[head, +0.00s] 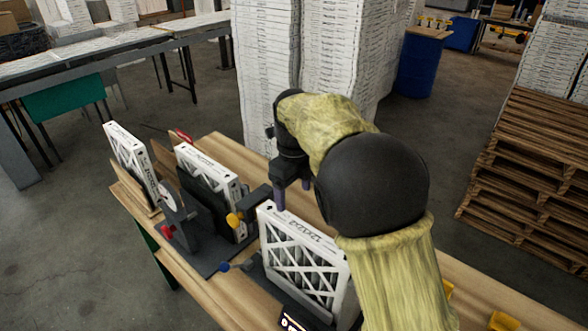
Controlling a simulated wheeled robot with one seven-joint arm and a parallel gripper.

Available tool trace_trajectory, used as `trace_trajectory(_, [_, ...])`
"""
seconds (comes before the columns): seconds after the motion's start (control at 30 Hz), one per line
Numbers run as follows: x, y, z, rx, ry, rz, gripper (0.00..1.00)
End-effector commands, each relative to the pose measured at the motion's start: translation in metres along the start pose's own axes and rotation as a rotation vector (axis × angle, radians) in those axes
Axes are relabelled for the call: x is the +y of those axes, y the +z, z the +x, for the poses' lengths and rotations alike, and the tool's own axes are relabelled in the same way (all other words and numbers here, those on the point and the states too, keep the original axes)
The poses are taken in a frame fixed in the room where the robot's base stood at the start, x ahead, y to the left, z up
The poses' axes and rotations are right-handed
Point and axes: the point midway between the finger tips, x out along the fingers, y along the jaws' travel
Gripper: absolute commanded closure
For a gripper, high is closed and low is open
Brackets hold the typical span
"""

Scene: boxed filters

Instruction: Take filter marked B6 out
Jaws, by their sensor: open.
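Several white framed filters stand upright on the wooden bench (205,305). One is at the left (128,158), one in the middle (212,180) in a dark holder (200,210), and a larger-looking one (300,262) is nearest, with a lattice face. Printing shows on their top edges, but I cannot read a B6 mark on any. My gripper (292,191) is open and empty, pointing down just behind and above the near filter, to the right of the middle one. My arm hides part of the near filter's right side and the bench beyond.
Yellow (234,220), red (166,232) and blue (224,267) knobs stick out around the holders. Yellow blocks (503,321) lie at the bench's right. Tall white stacks (262,75) stand close behind the bench. Wooden pallets (530,175) are at the right. Open floor lies left.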

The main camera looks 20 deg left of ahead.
Motion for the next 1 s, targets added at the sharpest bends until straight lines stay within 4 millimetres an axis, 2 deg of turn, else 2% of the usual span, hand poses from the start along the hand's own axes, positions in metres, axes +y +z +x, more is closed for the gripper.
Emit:
trace_trajectory(0.2, [-0.001, 0.001, -0.043, -0.004, -0.003, 0.001, 0.27])
trace_trajectory(0.4, [-0.001, 0.000, -0.071, -0.001, -0.001, 0.001, 0.27])
trace_trajectory(0.6, [0.000, 0.000, -0.078, 0.001, 0.000, 0.001, 0.27])
trace_trajectory(1.0, [-0.003, -0.003, -0.076, -0.001, 0.000, -0.008, 0.27])
